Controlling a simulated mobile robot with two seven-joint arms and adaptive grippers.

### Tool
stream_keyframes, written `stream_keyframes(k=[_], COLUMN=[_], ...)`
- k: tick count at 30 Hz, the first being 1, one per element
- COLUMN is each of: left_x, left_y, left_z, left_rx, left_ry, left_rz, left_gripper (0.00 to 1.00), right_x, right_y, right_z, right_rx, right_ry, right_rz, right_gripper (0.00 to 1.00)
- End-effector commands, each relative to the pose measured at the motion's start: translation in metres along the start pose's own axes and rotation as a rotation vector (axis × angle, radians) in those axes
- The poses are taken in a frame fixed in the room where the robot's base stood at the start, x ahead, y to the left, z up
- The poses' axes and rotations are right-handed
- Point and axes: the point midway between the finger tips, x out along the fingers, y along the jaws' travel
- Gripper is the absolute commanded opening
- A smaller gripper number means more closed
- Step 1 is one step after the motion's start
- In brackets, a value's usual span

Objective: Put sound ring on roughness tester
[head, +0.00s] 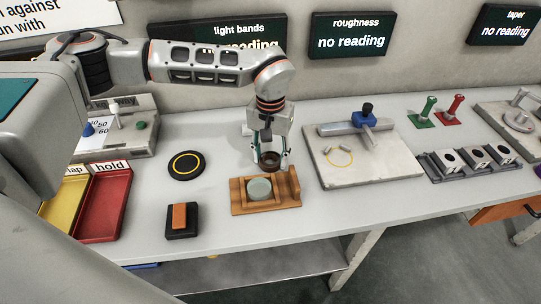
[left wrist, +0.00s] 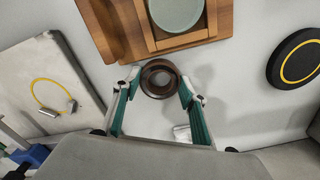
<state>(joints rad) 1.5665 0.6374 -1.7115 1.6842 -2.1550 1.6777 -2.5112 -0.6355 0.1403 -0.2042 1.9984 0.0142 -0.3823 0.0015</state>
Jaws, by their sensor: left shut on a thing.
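A dark brown ring (head: 269,161) is held between the fingertips of my left gripper (head: 269,157). It also shows in the left wrist view (left wrist: 160,66), with a finger closed on each side. The ring is just behind the wooden holder. I cannot tell its exact height above the bench. The roughness tester (head: 390,171) is a grey stone slab with a yellow circle, a long bar and a blue knob, to the right of my left gripper. Its yellow circle has nothing standing inside it. In the left wrist view, its slab (left wrist: 25,75) is at the left. My right gripper is not in view.
The wooden holder (head: 292,197) bears a pale glass disc (head: 259,189). A black round pad (head: 186,165), a brown-topped block (head: 180,216) and red tray (head: 100,205) are at the left. V-blocks (head: 475,157) and green and red handles stand right. The roughness sign (head: 348,33) reads "no reading".

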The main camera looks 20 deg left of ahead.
Motion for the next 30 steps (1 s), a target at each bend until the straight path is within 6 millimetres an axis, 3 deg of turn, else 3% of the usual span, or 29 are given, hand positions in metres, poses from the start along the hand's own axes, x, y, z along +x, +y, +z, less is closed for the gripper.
stream_keyframes(k=[5,6,7,20,30], left_x=[0.003,0.003,0.003,-0.003,-0.066], left_y=[0.0,0.0,0.0,0.0,0.0], left_z=[0.0,0.0,0.0,0.0,-0.002], left_rx=[0.0,0.0,0.0,0.001,0.0], left_ry=[0.0,0.0,0.0,0.001,0.006], left_rz=[0.0,0.0,0.0,0.0,0.001], left_gripper=[0.16,0.5,0.57,0.59,0.59], right_x=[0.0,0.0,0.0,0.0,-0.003], right_y=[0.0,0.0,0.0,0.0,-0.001], right_z=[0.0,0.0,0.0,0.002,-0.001], right_rx=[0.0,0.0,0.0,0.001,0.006], right_ry=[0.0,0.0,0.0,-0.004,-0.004], right_rz=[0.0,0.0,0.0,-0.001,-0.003], right_gripper=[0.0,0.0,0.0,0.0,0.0])
